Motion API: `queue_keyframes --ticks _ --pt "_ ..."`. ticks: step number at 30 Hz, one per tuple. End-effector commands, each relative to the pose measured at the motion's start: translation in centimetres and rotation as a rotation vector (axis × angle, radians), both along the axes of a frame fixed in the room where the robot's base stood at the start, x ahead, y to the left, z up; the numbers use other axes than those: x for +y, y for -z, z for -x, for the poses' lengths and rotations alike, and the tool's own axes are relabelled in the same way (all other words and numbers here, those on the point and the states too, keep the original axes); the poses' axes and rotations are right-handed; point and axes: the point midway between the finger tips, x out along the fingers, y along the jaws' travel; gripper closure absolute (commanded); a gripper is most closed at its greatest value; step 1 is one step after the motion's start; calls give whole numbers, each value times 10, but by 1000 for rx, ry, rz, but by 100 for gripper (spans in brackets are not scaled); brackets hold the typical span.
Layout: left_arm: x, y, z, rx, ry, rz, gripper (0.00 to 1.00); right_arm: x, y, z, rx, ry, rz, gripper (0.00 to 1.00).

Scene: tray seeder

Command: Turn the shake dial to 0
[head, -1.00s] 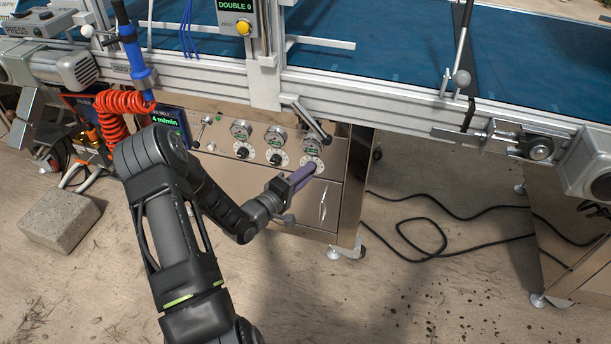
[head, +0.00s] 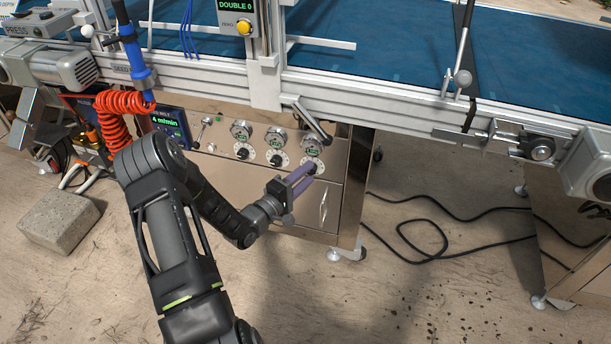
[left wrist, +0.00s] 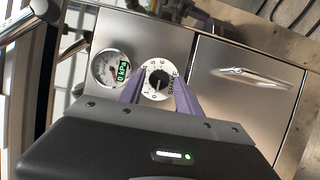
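The shake dial, a black knob on a round white scale plate, is the rightmost dial on the steel panel (head: 312,160). In the left wrist view the shake dial (left wrist: 157,81) shows its "SHAKE" lettering and numerals; I cannot read its setting surely. My left gripper (head: 308,169) has purple fingers pointing at the dial. In the left wrist view the left gripper (left wrist: 159,85) is open, with one finger on each side of the knob and gaps showing. I cannot tell how close the tips are to the panel. My right gripper is not in view.
A gauge reading 0 kPa (left wrist: 111,68) is close to the fingers. A steel door with a handle (head: 323,206) is below.

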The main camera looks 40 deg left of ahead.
Motion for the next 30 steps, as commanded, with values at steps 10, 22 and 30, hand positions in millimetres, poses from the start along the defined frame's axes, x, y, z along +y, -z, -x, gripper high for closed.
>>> queue_keyframes --ticks 10,22,30 --pt "-1 -1 0 -1 2 -1 50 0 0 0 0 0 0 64" --pt "3 -2 45 1 -1 0 50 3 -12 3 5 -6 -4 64" --pt "4 0 76 0 1 -1 50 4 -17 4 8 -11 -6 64"
